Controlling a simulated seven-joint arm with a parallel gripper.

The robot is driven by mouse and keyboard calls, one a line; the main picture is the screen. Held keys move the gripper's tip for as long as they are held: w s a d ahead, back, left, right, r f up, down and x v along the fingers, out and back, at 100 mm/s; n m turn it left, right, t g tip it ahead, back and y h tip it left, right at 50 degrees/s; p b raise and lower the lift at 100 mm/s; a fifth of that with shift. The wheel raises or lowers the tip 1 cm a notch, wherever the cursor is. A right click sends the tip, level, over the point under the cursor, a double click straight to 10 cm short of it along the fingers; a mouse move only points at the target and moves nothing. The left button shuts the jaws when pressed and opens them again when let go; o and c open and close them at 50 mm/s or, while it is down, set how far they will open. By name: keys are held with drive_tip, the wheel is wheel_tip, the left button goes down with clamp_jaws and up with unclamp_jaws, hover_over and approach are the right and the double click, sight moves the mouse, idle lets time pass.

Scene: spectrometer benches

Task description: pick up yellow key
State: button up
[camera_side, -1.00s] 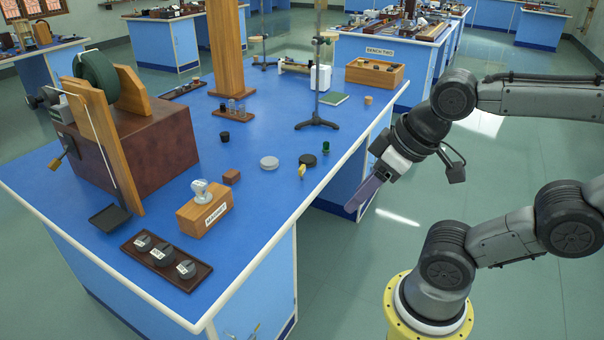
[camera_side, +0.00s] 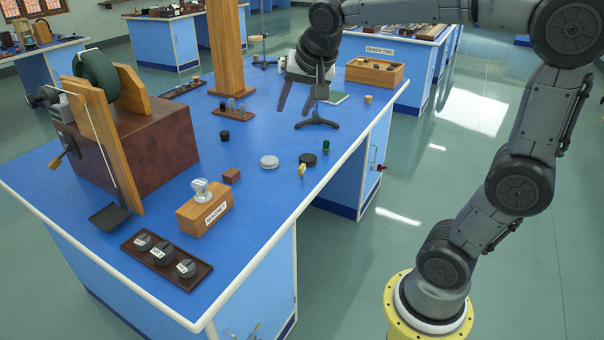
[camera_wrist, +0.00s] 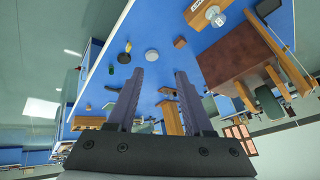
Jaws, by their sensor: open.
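The yellow key (camera_side: 302,170) is a small yellow piece near the right edge of the blue bench, close beside a flat black disc (camera_side: 308,159). In the wrist view the key (camera_wrist: 128,46) shows beyond my fingers at upper left, by the black disc (camera_wrist: 124,58). My gripper (camera_side: 296,108) is open and empty, above the bench and farther back than the key. Its two fingers (camera_wrist: 160,72) show apart in the wrist view. I cannot tell whether the key touches the disc.
A grey disc (camera_side: 269,162), a green bottle (camera_side: 326,147) and a brown block (camera_side: 231,176) stand near the key. A stand's tripod base (camera_side: 316,121) is close to my fingers. A wooden post (camera_side: 224,50) rises further left. A labelled wooden block (camera_side: 205,208) sits in front.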

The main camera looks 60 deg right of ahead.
drive_tip(key=w+d+f+m+g, duration=0.1)
drive_tip(key=w+d+f+m, duration=0.25)
drive_tip(key=w+d, duration=0.3)
drive_tip(key=m+g+h, duration=0.1)
drive_tip(key=m+g, duration=0.1)
drive_tip(key=g, duration=0.2)
hover_over(302, 166)
drive_tip(key=a, duration=0.3)
drive_tip(key=shift+n, duration=0.25)
drive_tip(key=f, duration=2.3)
drive_tip(key=shift+s+d+f, duration=0.15)
drive_tip(key=shift+s+f, duration=0.1)
drive_tip(key=shift+d+x, duration=0.15)
drive_tip(key=shift+x, duration=1.45)
drive_tip(key=shift+d+x, duration=0.15)
drive_tip(key=shift+x, duration=1.4)
drive_tip(key=shift+w+r, duration=0.1)
drive_tip(key=shift+w, duration=0.05)
clamp_jaws()
